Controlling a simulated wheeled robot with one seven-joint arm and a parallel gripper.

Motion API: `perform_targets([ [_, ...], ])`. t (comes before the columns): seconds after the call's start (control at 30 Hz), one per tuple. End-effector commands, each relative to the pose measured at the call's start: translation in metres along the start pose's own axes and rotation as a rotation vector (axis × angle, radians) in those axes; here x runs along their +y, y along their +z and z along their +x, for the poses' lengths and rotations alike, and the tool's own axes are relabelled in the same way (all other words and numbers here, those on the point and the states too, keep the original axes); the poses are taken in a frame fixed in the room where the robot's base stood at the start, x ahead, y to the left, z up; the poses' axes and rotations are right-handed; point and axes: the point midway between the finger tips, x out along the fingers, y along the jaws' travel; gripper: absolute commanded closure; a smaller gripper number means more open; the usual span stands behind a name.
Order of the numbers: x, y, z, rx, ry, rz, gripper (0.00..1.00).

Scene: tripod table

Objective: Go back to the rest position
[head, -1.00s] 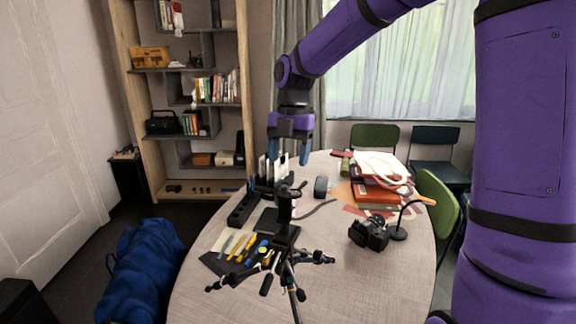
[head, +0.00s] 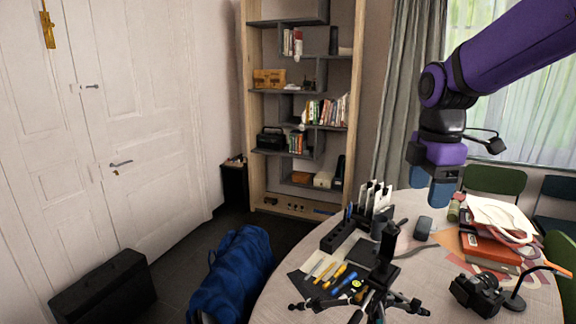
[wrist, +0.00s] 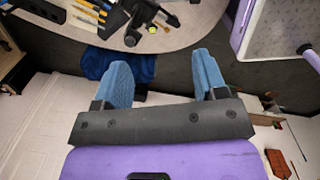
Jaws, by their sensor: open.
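My gripper (head: 432,190) hangs from my purple arm above the back part of the round table (head: 300,262) in the head view. Its blue fingers point down and hold nothing. In the wrist view the two blue fingers (wrist: 165,82) stand wide apart with an empty gap between them. A black tripod (head: 382,262) stands at the front of the table, apart from my gripper.
The table holds tools (head: 328,270), a camera (head: 478,294), a lamp (head: 516,300) and stacked books (head: 492,248). A blue bag (head: 236,270) and a black case (head: 102,290) lie on the floor at left. A bookshelf (head: 250,100) stands behind. Floor shows between door and bag.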

Motion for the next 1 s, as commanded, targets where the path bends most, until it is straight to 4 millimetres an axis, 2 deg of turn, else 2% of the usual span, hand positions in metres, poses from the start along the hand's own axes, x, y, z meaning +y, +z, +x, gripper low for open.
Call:
perform_targets([
  [0.03,-0.014,0.001,-0.007,-0.014,0.032,0.095,0.35],
  [0.3,-0.08,0.013,-0.031,0.007,0.19,0.658,0.35],
  [0.6,-0.15,0.029,-0.037,0.185,0.318,1.251,0.35],
  [0.8,-0.177,0.036,-0.033,0.304,0.335,1.504,0.35],
  [1.0,-0.184,0.038,-0.031,0.343,0.333,1.581,0.35],
])
